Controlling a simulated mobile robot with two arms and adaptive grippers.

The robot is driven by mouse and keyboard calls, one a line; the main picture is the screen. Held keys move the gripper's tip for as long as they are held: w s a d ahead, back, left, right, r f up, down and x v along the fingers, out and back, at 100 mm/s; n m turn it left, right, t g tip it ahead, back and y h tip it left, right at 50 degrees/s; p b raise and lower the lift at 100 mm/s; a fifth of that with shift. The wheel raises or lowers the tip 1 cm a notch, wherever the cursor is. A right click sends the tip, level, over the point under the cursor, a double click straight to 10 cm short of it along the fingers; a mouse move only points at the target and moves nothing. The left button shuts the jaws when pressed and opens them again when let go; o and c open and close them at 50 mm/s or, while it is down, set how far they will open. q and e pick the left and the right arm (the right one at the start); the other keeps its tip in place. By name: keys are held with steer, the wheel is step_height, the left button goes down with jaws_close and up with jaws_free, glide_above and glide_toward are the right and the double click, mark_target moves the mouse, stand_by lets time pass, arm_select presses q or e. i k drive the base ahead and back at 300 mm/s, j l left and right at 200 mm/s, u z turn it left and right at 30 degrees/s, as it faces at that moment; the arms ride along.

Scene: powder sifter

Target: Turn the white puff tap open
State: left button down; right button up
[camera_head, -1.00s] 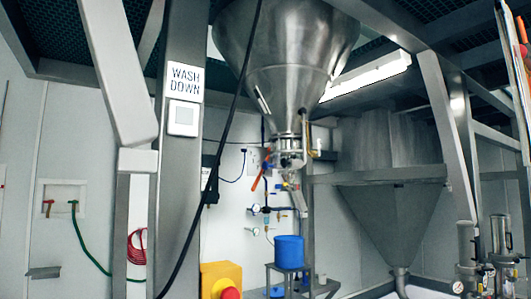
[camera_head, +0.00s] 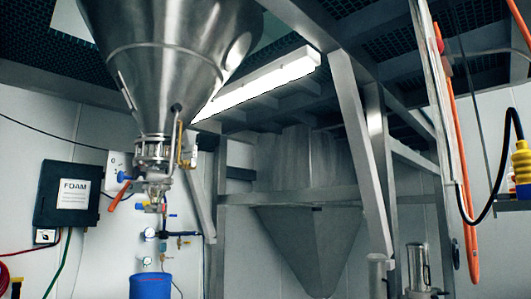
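I cannot pick out a white tap for certain. A steel hopper (camera_head: 170,60) narrows to a valve assembly (camera_head: 155,155) at its outlet, left of the middle. An orange lever (camera_head: 120,195) and a small blue handle (camera_head: 123,177) stick out to the left of it. A brass-coloured pipe (camera_head: 180,145) runs beside the outlet. Neither of my grippers is in view.
A blue container (camera_head: 151,286) stands below the outlet. A black FOAM box (camera_head: 68,194) hangs on the left wall. A second hopper (camera_head: 305,235) and steel frame posts (camera_head: 358,150) stand to the right. An orange hose (camera_head: 455,150) hangs at the right.

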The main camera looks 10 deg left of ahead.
mark_target(194, 148)
steer(key=i+u, duration=0.55)
steer(key=u, duration=0.3)
